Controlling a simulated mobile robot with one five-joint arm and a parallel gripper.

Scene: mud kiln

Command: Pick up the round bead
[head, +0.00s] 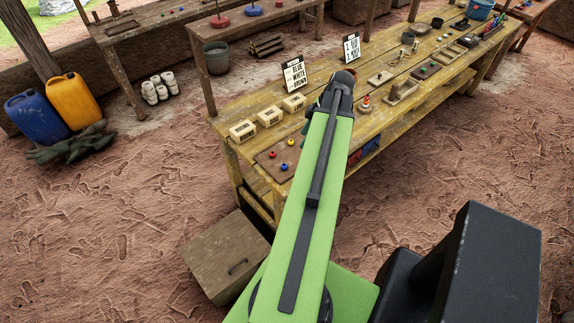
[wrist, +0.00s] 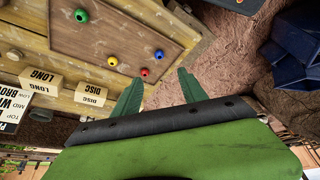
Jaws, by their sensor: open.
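Several small beads lie on a brown board (wrist: 95,38) in the wrist view: a green bead (wrist: 81,15) at the upper left, a blue bead (wrist: 113,61), a yellow bead (wrist: 159,54) and a red bead (wrist: 145,72). I cannot tell for sure from their shapes which is the round bead. My gripper (wrist: 160,77) is open and empty, with its green fingers pointing toward the board. In the head view a blue bead (head: 284,167) shows left of my arm; the arm hides part of the board.
Lettered boxes stand along the bench by the board: ROUND (head: 243,130), DISC (head: 270,117) and LONG (head: 294,103). Two word signs (head: 294,74) stand behind. Further right on the bench are trays and tools. A wooden crate (head: 226,256) sits on the ground before the bench.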

